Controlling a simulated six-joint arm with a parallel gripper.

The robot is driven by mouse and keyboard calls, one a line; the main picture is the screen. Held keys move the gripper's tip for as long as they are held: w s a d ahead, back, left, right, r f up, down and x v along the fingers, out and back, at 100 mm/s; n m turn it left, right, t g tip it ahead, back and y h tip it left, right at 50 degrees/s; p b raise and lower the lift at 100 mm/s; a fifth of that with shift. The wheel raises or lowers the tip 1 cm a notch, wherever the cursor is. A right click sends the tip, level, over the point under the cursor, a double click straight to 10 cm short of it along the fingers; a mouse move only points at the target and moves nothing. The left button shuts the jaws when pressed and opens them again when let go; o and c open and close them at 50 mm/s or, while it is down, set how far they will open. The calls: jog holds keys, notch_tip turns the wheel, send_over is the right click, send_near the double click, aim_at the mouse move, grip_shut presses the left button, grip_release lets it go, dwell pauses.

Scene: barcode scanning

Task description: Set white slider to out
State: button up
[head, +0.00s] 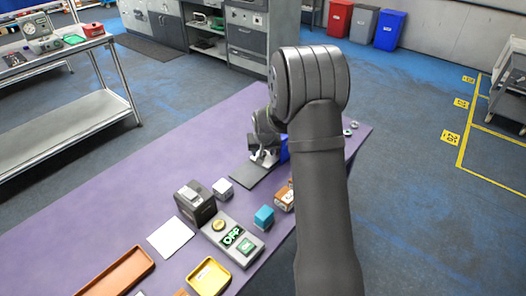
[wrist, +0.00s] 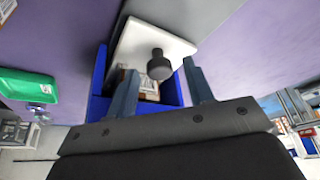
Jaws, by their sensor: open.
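A white flat slider (wrist: 145,42) with a dark round knob (wrist: 160,66) shows in the wrist view, over a blue box (wrist: 98,72). A cardboard item with a label shows inside the box below the slider. In the wrist view my gripper (wrist: 159,68) is open, with one finger on each side of the knob as seen; I cannot tell how near they are in depth. In the head view my gripper (head: 264,158) is low over the far part of the table. A sliver of the blue box (head: 284,149) shows beside it; my arm hides the rest.
On the purple table (head: 105,235) stand a control box (head: 231,236) reading OFF, a dark device (head: 195,203), a white cube (head: 223,188), a blue cube (head: 264,217), a yellow tray (head: 209,275) and an orange tray (head: 117,272). A green tray (wrist: 27,84) shows in the wrist view.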

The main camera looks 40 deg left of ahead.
jog(key=shift+c, duration=0.2)
grip_shut()
jog(key=s, duration=1)
jog(key=shift+s, duration=0.25)
jog(key=shift+o, duration=0.2)
grip_release()
jog(key=v, duration=1.7)
jog(key=shift+r, duration=0.2)
